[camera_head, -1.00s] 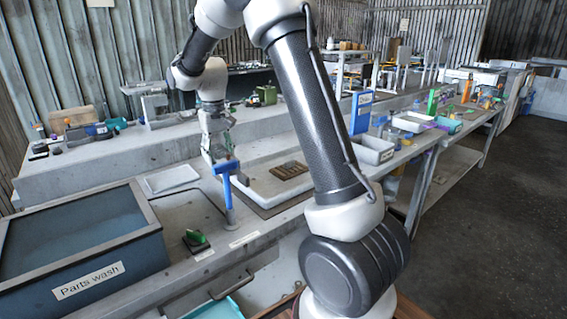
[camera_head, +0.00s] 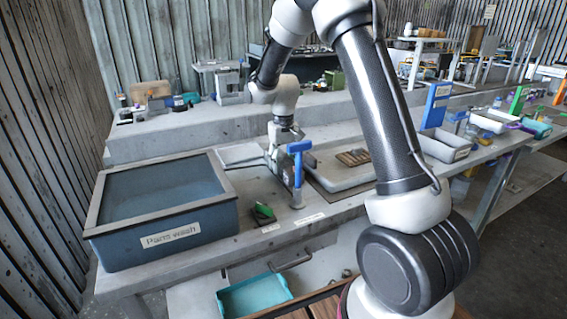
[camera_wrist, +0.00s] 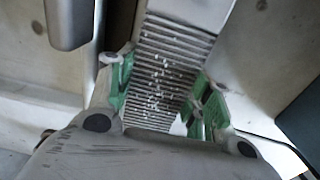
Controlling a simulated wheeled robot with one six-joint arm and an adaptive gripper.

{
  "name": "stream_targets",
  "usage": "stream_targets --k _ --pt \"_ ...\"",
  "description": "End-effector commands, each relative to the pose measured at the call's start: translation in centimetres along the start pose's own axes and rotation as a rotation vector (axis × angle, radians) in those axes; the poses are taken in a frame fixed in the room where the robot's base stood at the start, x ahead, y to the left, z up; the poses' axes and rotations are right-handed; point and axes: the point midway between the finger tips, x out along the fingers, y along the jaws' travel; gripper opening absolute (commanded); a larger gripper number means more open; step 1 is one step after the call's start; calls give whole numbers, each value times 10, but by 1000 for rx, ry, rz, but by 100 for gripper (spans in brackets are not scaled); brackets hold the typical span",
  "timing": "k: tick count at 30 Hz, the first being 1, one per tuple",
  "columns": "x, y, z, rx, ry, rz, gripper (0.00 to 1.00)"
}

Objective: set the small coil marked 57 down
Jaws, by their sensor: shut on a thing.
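In the wrist view the small coil (camera_wrist: 165,75) is a grey, finely ribbed metal block with pale specks. It sits between the green-padded fingers of my gripper (camera_wrist: 162,100), which is shut on it. No number 57 is legible. In the head view my gripper (camera_head: 279,155) is low over the bench, left of and partly behind a blue upright piece (camera_head: 298,165). A dark edge beside the gripper may be the coil. I cannot tell whether the coil touches the surface below.
The parts wash tank (camera_head: 168,238) stands left on the bench (camera_head: 250,236). A small green item (camera_head: 263,212) lies near the front edge.

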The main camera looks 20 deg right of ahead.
Motion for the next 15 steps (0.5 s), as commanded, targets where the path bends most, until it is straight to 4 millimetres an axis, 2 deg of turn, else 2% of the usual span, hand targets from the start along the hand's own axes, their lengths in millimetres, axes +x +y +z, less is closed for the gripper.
stream_targets --k 4,5,8,15 --pt "3 0 0 0 0 0 12" --pt "3 0 0 0 -1 0 53" --pt "3 0 0 0 -1 0 71" --pt "2 0 0 0 -1 0 71"
